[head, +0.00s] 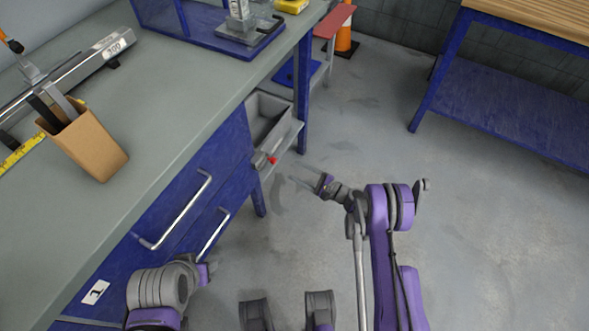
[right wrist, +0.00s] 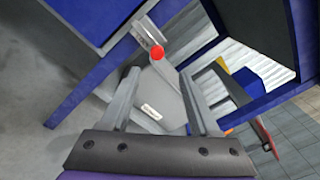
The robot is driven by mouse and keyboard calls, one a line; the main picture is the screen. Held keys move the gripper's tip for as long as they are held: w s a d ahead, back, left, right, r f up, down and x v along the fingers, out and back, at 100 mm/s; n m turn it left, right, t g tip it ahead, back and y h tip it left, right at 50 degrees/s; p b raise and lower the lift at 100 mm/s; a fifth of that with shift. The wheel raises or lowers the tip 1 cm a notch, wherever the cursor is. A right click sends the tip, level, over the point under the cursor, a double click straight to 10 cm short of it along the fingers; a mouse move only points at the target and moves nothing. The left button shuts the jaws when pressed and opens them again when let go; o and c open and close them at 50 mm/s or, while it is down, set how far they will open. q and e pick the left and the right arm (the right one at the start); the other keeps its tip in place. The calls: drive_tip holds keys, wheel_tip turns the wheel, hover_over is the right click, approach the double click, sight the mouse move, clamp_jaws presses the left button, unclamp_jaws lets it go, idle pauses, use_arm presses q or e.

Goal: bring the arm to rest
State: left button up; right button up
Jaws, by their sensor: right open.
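My right arm comes in from the lower right in the head view. Its gripper (head: 302,183) is over the floor, to the right of the blue bench legs. In the right wrist view the two fingers (right wrist: 160,75) stand apart with nothing held between them. Beyond the fingertips is a red ball-shaped knob (right wrist: 157,53), which also shows in the head view (head: 272,160) by the grey bin. The gripper appears clear of it. Part of my left arm shows at the lower left of the head view; its gripper cannot be made out.
The grey-topped workbench (head: 190,125) with blue drawers fills the left. Another blue table (head: 500,110) is at upper right. The floor (head: 480,220) between is clear.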

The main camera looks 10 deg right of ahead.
idle(0.4)
wheel_tip(320, 180, up, 10)
drive_tip(key=s+a+n+g+h, duration=0.1)
drive_tip(key=a+n+g+h, duration=0.15)
drive_tip(key=n+g, duration=0.2)
drive_tip(key=s+r+n+g+h, duration=0.1)
drive_tip(key=s+r+n+h, duration=0.25)
drive_tip(key=s+r, duration=0.5)
drive_tip(key=s+d+r+n+g+h, duration=0.1)
drive_tip(key=s+d+n+h, duration=0.25)
drive_tip(key=s, duration=0.55)
drive_tip(key=s+d+r+n+h, duration=0.2)
drive_tip(key=s+d+n, duration=0.15)
drive_tip(key=s, duration=0.45)
drive_tip(key=s+d+r+n+g+h, duration=0.15)
drive_tip(key=s+d, duration=0.25)
drive_tip(key=s, duration=0.5)
use_arm(q)
wheel_tip(320, 180, up, 21)
drive_tip(key=w+p, duration=0.1)
drive_tip(key=p, duration=1.7)
drive_tip(key=shift+w+f+t, duration=0.15)
drive_tip(key=shift+w+t, duration=0.2)
drive_tip(key=shift+t, duration=0.05)
use_arm(e)
wheel_tip(320, 180, up, 20)
drive_tip(key=w+t, duration=0.1)
drive_tip(key=w, duration=0.1)
drive_tip(key=shift+a+t+h, duration=0.25)
drive_tip(key=shift+t+h, duration=0.15)
